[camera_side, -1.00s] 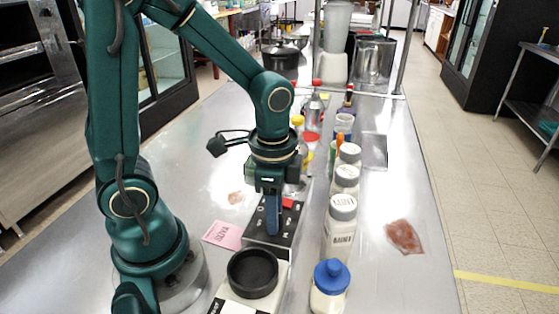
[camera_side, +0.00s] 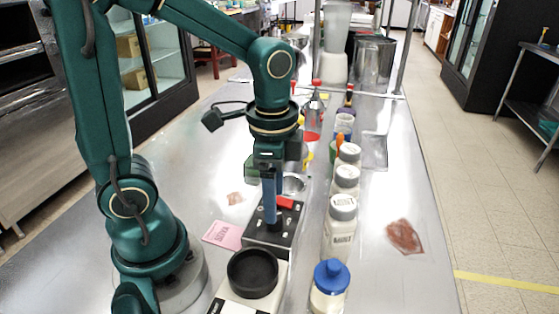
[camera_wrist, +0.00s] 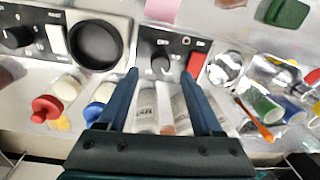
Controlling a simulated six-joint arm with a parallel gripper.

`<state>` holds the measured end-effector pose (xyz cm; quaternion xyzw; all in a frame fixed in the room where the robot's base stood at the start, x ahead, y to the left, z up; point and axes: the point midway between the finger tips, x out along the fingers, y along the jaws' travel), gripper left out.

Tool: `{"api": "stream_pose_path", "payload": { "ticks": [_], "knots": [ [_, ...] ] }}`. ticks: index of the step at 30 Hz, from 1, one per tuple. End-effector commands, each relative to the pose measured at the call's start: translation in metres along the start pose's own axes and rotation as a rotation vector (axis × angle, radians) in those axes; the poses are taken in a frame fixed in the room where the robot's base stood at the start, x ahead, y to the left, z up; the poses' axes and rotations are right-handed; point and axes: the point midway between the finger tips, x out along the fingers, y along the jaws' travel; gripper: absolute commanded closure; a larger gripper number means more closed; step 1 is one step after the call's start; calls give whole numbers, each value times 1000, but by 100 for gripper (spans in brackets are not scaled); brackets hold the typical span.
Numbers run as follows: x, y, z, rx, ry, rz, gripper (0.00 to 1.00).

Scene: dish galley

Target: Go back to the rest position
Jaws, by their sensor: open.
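My gripper (camera_side: 269,222) points down with its blue fingers over the black control box (camera_side: 262,238) in the side view. In the wrist view, my gripper (camera_wrist: 160,75) shows two blue fingers spread apart with nothing held between them. The black box (camera_wrist: 178,50) with its knob and red switch (camera_wrist: 195,65) lies beyond the fingertips. From the side, the fingers overlap the box, and the exact height of the gap is hard to judge.
White jars (camera_side: 340,225) with grey lids stand in a row right of the box. A blue-lidded jar (camera_side: 329,290) and a device with a black round cup (camera_side: 252,272) are in front. A pink note (camera_side: 222,235) lies left. The table beyond the note is mostly clear.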

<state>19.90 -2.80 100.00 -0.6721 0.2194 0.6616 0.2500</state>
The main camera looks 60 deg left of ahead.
Motion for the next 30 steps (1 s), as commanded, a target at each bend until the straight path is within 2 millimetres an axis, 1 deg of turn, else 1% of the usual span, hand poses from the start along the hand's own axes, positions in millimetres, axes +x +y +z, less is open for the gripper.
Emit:
{"api": "stream_pose_path", "payload": {
  "ticks": [1, 4, 14, 17, 20, 24, 27, 30],
  "knots": [
    [-4, 0, -1, 0, 3, -2, 33],
    [-8, 0, 0, 1, 1, 0, 33],
    [-10, 0, 0, 1, 6, -4, 33],
    [-19, -1, -1, 2, 38, -32, 33],
    [-32, 2, 1, -11, 97, -76, 33],
    [-51, 12, 8, -128, 216, -142, 33],
    [-60, 19, 14, -254, 305, -169, 33],
    [-64, 26, 20, -384, 383, -175, 33]
  ]
}}
